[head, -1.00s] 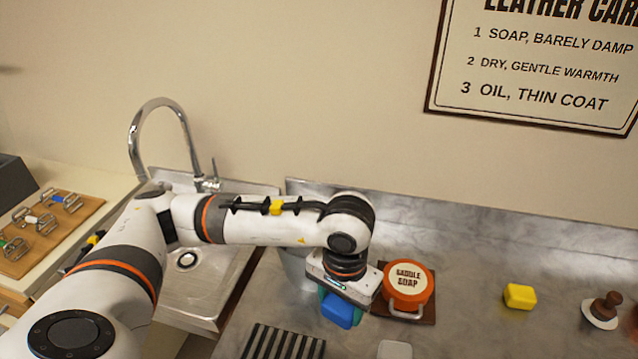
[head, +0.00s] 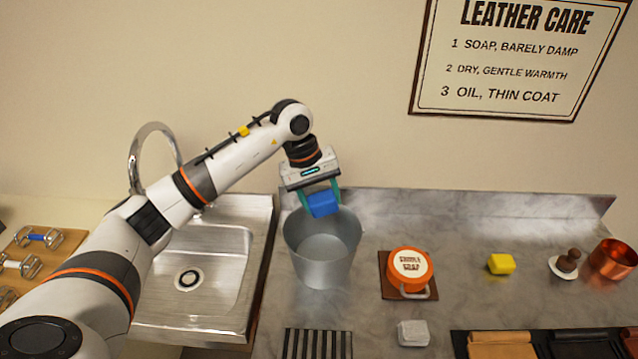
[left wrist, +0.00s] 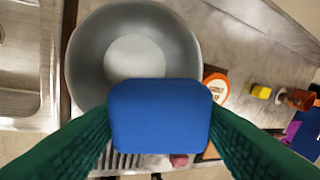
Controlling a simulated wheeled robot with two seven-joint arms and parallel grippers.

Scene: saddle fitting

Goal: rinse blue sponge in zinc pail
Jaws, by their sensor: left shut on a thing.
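The blue sponge (head: 322,204) is held between the green fingers of my left gripper (head: 321,198), which is shut on it. The sponge is above the zinc pail (head: 322,262), over its back rim in the head view. In the left wrist view the sponge (left wrist: 160,117) fills the lower middle, with a green finger on each side, and covers the near part of the pail (left wrist: 88,62). The pail stands upright on the marble counter, its grey inside visible. My right gripper is not in view.
A steel sink (head: 235,250) with a tall tap is left of the pail. A saddle soap tin (head: 409,268) stands on a board to the right. A yellow sponge (head: 501,263) sits farther right.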

